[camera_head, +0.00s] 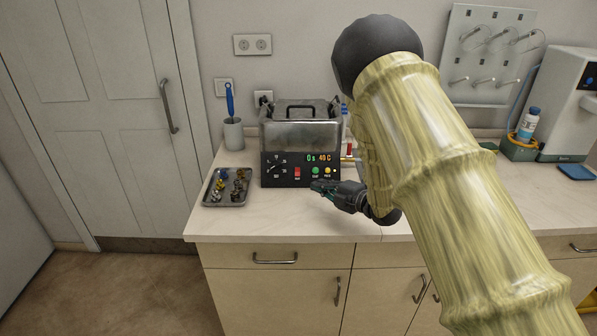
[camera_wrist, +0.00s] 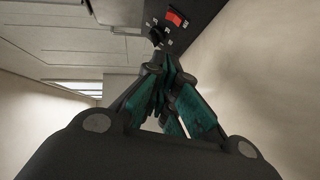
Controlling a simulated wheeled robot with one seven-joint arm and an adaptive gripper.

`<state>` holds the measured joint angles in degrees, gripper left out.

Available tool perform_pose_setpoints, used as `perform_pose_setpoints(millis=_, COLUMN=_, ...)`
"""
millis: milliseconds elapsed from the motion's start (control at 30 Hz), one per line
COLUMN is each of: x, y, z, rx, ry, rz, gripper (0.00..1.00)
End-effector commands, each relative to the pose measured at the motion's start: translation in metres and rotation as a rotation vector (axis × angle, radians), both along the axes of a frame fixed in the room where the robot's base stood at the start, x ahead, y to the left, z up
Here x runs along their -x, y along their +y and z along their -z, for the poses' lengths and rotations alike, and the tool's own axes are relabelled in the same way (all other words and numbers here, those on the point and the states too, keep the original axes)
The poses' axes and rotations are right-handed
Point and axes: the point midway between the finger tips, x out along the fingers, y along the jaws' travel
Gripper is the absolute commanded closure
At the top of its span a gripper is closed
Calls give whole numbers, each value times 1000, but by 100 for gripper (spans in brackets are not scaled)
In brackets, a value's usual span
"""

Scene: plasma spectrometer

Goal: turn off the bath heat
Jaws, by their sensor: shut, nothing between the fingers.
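The bath (camera_head: 300,133) is a metal tank with a dark handle on its lid and a black front panel. The panel carries a dial (camera_head: 276,164) at left, a red switch (camera_head: 297,173), a green button (camera_head: 315,171), a yellow button (camera_head: 327,171) and a lit display reading about "0s 40C" (camera_head: 318,158). My gripper (camera_head: 316,186) is shut and empty, low in front of the panel's right half. In the wrist view my gripper (camera_wrist: 163,62) points toward the panel, with the red switch (camera_wrist: 176,17) beyond its tips. I cannot tell whether the tips touch the panel.
A metal tray (camera_head: 225,198) of small parts and a cup (camera_head: 233,133) with a blue-handled tool stand left of the bath. A pegboard (camera_head: 487,55) and a white instrument (camera_head: 560,90) are at right. The counter in front of the bath (camera_head: 270,220) is clear.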

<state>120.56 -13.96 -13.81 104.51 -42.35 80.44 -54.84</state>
Motion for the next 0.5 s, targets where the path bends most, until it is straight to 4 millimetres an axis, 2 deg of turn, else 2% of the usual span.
perform_pose_setpoints(millis=267, x=-2, y=0, z=1, rx=0, ry=1, rz=2, gripper=100)
perform_pose_setpoints(millis=500, x=-23, y=23, z=3, rx=-1, ry=1, rz=-1, gripper=100)
